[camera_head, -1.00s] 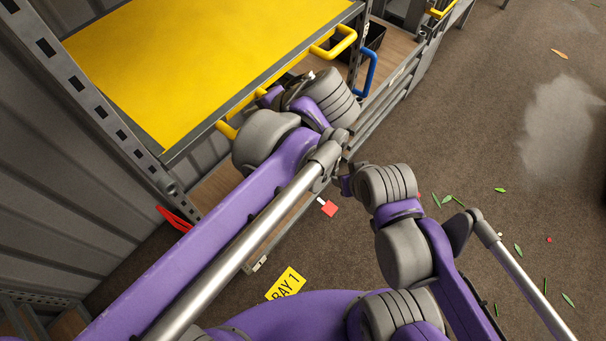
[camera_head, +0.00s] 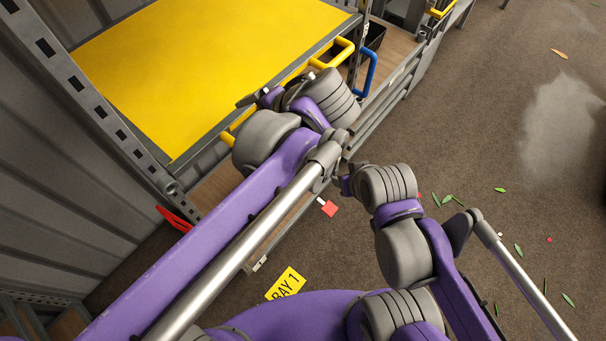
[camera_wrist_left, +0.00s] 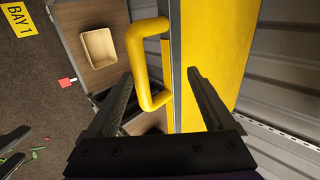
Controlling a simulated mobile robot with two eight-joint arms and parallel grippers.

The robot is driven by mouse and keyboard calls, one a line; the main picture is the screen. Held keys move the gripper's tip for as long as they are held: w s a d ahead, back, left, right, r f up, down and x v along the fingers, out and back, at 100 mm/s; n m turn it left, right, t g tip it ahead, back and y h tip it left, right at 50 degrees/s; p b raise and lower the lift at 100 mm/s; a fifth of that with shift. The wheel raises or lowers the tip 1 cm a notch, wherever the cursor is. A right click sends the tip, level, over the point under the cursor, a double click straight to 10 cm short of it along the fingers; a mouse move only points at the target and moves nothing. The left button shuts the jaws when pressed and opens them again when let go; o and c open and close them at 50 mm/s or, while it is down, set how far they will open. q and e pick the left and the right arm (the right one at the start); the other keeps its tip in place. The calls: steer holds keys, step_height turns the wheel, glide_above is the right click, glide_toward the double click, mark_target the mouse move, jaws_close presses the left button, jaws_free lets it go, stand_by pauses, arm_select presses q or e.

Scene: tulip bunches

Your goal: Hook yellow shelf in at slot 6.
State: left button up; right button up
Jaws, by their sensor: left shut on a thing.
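The yellow shelf (camera_head: 215,70), a flat panel with a grey front edge and yellow handles, lies across the rack at upper left in the head view. Its top and one yellow handle (camera_wrist_left: 150,65) also show in the left wrist view. My left gripper (camera_head: 258,98) is at its front edge; the left wrist view shows my left fingers (camera_wrist_left: 160,100) on either side of the edge and handle, shut on the shelf. The exact contact is hidden. The slotted rack post (camera_head: 75,85) stands at left; I cannot read slot numbers. My right gripper (camera_head: 345,184) is small and partly hidden, apart from the shelf.
A blue handle (camera_head: 369,72) and a wooden lower shelf (camera_head: 399,42) are just right of the yellow shelf. A beige box (camera_wrist_left: 99,48) sits on a lower board. A BAY 1 sign (camera_head: 285,283) lies low. The floor at right is open, with scattered leaves.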

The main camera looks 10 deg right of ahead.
arm_select(q)
steer(key=shift+r, duration=0.15)
steer(key=v, duration=0.7)
steer(key=shift+s+d+r, duration=0.15)
steer(key=shift+s+r, duration=0.05)
steer(key=shift+s, duration=0.1)
stand_by(0.6)
